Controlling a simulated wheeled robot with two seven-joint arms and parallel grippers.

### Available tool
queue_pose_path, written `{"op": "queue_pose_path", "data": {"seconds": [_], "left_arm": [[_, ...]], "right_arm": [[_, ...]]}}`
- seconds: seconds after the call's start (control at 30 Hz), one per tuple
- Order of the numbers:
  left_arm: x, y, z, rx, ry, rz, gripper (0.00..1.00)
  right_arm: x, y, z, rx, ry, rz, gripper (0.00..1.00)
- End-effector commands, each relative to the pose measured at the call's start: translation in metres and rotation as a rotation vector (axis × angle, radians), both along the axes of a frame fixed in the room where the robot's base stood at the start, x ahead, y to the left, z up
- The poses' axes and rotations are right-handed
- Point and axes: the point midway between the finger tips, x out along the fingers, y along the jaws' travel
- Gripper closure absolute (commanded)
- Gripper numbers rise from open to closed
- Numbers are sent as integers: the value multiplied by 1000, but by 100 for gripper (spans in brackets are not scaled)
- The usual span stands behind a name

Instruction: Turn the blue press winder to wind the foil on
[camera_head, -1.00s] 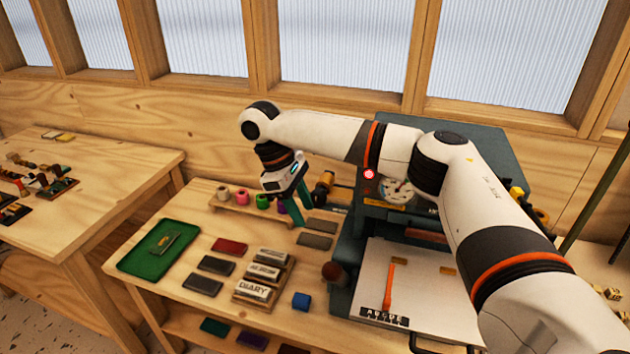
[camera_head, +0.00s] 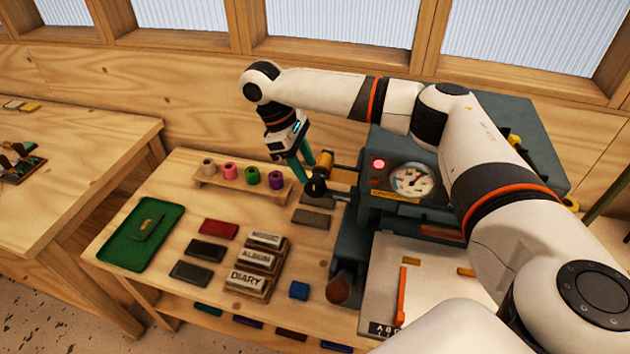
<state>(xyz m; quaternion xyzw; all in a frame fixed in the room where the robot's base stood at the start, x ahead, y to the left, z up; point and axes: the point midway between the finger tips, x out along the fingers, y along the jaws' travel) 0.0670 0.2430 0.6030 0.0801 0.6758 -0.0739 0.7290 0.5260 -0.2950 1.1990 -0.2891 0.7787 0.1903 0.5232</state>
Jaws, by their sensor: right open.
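The dark blue-grey press (camera_head: 515,125) stands at the right of the bench, with a dial gauge (camera_head: 412,180) and a red light on its front. A gold foil roll (camera_head: 325,159) sticks out on its left side. Below it is a dark round knob (camera_head: 316,188), which looks like the winder. My right gripper (camera_head: 303,168) reaches down from above, its green fingers open just left of the roll and above the knob. The fingers overlap the knob's area in the picture; I cannot tell if they touch it. My left gripper is out of view.
A wooden rack (camera_head: 240,185) holds several coloured rolls left of the gripper. Books (camera_head: 250,281), dark and red blocks, a blue block (camera_head: 299,290) and a green tray (camera_head: 120,248) lie on the bench. My right arm covers part of the press.

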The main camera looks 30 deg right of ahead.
Motion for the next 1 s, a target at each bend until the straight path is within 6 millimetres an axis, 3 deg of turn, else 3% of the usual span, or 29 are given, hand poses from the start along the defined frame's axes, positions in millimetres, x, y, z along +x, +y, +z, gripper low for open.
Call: {"op": "queue_pose_path", "data": {"seconds": [0.03, 0.17, 0.33, 0.47, 0.73, 0.77, 1.0], "left_arm": [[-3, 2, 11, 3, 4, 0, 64], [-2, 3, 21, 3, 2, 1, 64], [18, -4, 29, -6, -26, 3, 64], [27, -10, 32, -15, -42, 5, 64], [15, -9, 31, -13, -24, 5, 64], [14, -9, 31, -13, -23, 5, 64], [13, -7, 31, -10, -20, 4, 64]], "right_arm": [[-4, -4, -5, -3, 4, -2, 56], [-11, -10, -28, -3, 4, -1, 56], [-17, -15, -50, -2, 2, -2, 56], [-19, -17, -58, -1, 2, -1, 56], [-19, -17, -61, -1, 1, -1, 56], [-19, -17, -61, -1, 1, -1, 58], [-19, -17, -60, -1, 1, -1, 97]]}}
